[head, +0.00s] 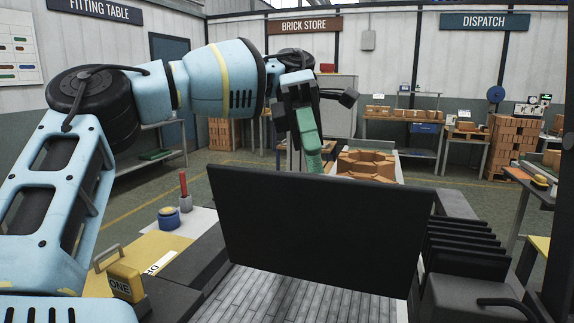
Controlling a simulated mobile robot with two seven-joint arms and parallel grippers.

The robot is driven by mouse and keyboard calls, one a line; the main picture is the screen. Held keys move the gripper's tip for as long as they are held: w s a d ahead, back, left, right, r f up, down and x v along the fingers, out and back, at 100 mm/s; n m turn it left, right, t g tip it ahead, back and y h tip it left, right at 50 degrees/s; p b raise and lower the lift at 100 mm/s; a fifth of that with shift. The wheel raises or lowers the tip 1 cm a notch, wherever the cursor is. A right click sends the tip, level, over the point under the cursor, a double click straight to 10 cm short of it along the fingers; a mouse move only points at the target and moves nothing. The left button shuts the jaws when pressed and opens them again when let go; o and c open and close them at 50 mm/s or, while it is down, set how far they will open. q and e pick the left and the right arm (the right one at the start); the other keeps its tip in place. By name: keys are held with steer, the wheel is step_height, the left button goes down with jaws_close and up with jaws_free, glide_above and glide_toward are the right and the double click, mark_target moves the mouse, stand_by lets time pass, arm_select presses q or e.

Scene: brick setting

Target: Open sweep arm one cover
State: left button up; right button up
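A yellow block marked "ONE" (121,284) with a grey handle on top sits at the lower left, below my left arm. A large flat black panel (320,232) stands raised in the middle, above a grey slatted surface (300,296). I cannot tell which of these is the cover. My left gripper (308,128) is beyond and above the panel's top edge, well away from the yellow block. A green piece shows at its fingers; whether it is held is unclear, and its lower end is near the panel's top edge. My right gripper is not in view.
A blue round item (168,218) and a red-handled item (184,190) stand at left on the yellow and white surface. A tray of orange bricks (366,166) is behind the panel. Black ribs (470,250) lie to its right. Brick stacks and benches line the back.

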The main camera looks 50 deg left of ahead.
mark_target(288, 179)
arm_select(q)
steer(key=s+d, duration=0.3)
steer(key=s+d+p, duration=0.1)
steer(key=s+d, duration=0.2)
steer(key=s, duration=0.1)
steer(key=s+d+r, duration=0.1)
steer(key=s+d, duration=0.1)
steer(key=s, duration=0.2)
steer(key=shift+s+d+r, duration=0.1)
steer(key=shift+s+d, duration=0.1)
steer(key=shift+d, duration=0.2)
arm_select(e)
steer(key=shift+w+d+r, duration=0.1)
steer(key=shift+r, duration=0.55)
